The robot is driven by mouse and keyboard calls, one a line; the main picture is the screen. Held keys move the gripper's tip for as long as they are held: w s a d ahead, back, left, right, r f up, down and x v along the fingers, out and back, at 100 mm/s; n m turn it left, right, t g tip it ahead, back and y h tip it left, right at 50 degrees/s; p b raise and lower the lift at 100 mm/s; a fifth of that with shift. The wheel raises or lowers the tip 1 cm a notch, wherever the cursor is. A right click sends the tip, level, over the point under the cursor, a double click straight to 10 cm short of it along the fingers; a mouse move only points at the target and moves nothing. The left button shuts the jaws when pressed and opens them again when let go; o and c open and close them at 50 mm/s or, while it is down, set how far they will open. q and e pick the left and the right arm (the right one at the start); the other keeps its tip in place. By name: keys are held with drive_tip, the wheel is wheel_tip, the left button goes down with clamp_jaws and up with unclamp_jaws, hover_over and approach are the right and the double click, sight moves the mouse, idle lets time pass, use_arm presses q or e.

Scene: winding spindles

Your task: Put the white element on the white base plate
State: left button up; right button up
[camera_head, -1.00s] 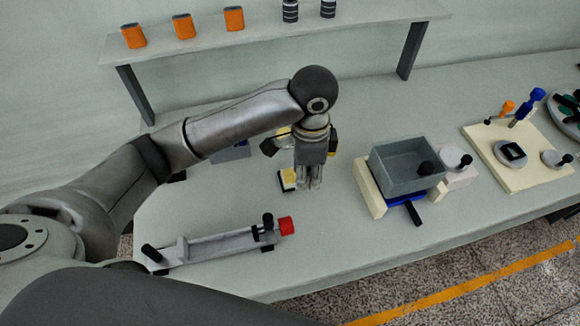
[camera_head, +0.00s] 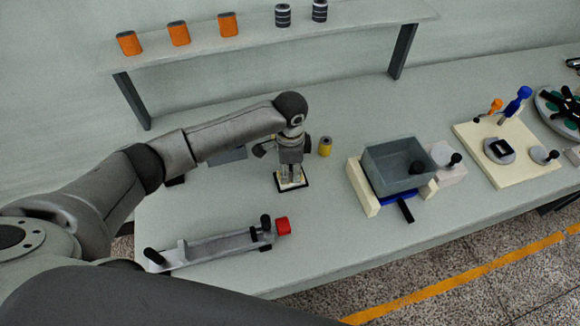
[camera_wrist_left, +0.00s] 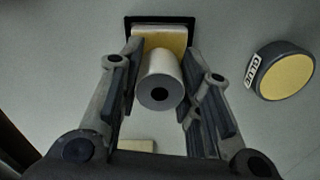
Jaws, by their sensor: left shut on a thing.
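My left gripper (camera_head: 291,178) points down over a small dark-edged tray (camera_head: 304,186) with a pale pad. In the left wrist view its fingers (camera_wrist_left: 160,100) are shut on the white element (camera_wrist_left: 166,66), a white cylinder with a dark hole in its end. The yellow-topped pad (camera_wrist_left: 178,41) and black tray rim (camera_wrist_left: 160,19) show behind the element; whether they touch it I cannot tell. A pale cream base plate (camera_head: 482,165) lies at the right of the table, with round grey fixtures and blue and orange handles on it. My right gripper is not in view.
A grey bin (camera_head: 398,165) sits to the right, a long red-ended fixture (camera_head: 215,247) in front. A raised shelf (camera_head: 350,30) runs behind.

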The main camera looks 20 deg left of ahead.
sight(290, 167)
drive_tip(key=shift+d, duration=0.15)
use_arm(q)
drive_tip(key=shift+f, duration=0.15)
drive_tip(key=o, duration=1)
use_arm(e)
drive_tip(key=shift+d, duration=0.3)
use_arm(q)
wheel_tip(290, 167, up, 12)
drive_tip(key=b, duration=0.1)
drive_tip(key=shift+r+b, duration=0.2)
drive_tip(key=shift+b, duration=0.2)
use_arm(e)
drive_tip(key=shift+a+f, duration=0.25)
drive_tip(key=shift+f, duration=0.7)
